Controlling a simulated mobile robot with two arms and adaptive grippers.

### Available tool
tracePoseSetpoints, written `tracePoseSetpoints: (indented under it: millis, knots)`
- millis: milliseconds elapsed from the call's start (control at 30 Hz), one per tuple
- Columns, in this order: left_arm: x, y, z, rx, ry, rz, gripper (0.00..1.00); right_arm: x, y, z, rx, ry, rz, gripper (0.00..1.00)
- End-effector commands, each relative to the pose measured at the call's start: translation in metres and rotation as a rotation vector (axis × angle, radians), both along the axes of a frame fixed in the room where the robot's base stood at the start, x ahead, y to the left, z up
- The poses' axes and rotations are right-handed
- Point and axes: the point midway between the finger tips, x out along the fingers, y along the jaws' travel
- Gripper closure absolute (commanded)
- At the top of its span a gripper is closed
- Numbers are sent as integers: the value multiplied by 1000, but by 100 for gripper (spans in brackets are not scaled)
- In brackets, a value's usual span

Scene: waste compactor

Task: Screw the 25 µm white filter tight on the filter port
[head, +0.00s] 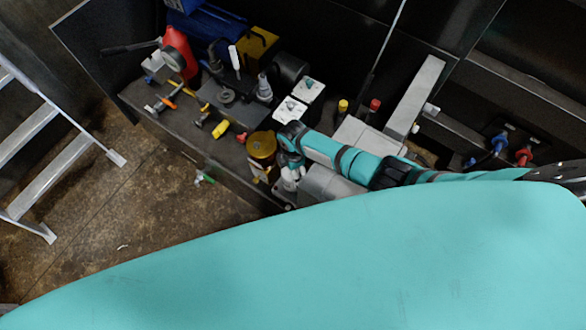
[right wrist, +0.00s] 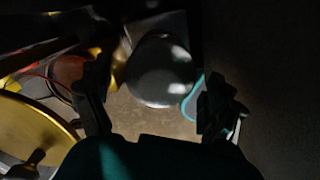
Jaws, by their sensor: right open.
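My right gripper (right wrist: 158,106) is open in the right wrist view, with its two dark fingers apart. A rounded grey, shiny body (right wrist: 160,70) shows beyond and between the fingers; I cannot tell whether it is the white filter or another part, nor whether the fingers touch it. In the head view my right arm comes in from the right, and the right gripper (head: 290,176) points down beside a gold-topped cylinder (head: 262,146), largely hidden by its own wrist. The filter port cannot be made out for certain. My left gripper is not in view.
The gold disc (right wrist: 32,132) lies at the left of the right wrist view. Two white blocks (head: 308,88) stand behind the wrist. Valves, a red part (head: 180,54) and a yellow handle (head: 221,128) crowd the bench. A ladder (head: 40,120) stands left; floor is open in front.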

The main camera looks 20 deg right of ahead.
Motion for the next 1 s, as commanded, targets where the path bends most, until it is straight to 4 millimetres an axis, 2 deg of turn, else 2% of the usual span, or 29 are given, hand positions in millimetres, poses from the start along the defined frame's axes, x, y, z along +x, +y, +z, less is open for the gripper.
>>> tracePoseSetpoints:
  millis: [300, 467, 700, 867, 1000]
  knots:
    - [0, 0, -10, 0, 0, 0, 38, 0, -1, -1, -2, -1, 396, 8]
    - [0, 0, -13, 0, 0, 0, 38, 0, -1, -1, -1, 0, 499, 8]
    - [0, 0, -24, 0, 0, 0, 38, 0, 0, -2, -1, -2, 832, 8]
    - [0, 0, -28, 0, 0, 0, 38, 0, -1, -1, -3, -1, 940, 8]
    - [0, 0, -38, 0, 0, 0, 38, 1, -1, -3, -4, -2, 1149, 8]
